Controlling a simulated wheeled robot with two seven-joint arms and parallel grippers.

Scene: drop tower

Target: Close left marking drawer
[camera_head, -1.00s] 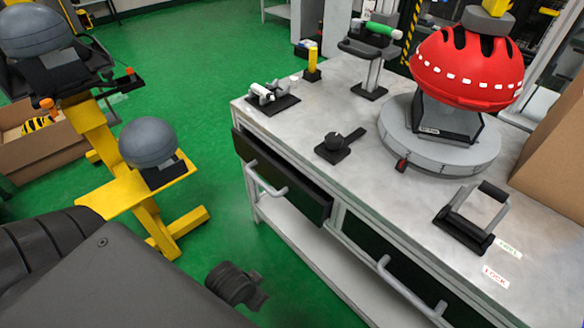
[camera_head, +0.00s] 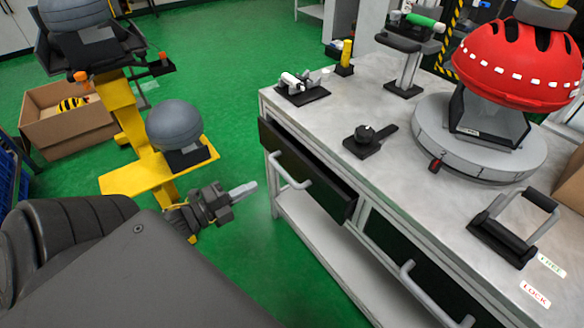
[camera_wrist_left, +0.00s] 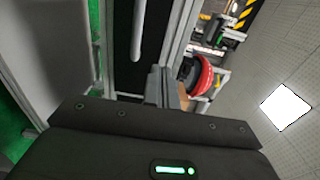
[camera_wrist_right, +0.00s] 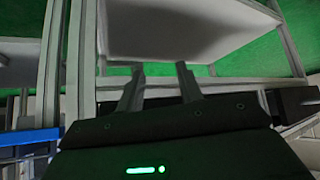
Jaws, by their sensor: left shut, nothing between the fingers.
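The left drawer (camera_head: 325,185) has a black front and a grey bar handle (camera_head: 290,176). It stands slightly out from the bench frame, which shows at its right end. My left gripper (camera_head: 252,187) is shut and empty, in the air over the floor, left of the drawer front and apart from it. In the left wrist view, its closed fingers (camera_wrist_left: 167,75) are near a black panel (camera_wrist_left: 124,45) with a grey bar handle (camera_wrist_left: 138,30). My right gripper (camera_wrist_right: 158,68) shows only in its wrist view. Its fingers are apart with nothing between them.
The grey bench top (camera_head: 310,110) carries a red helmet (camera_head: 515,65) on a round turntable (camera_head: 435,135), a black knob device (camera_head: 366,138) and a clamp handle (camera_head: 515,225). A second drawer (camera_head: 398,245) is at the right. A yellow stand (camera_head: 140,178) is at the left. Green floor lies between.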

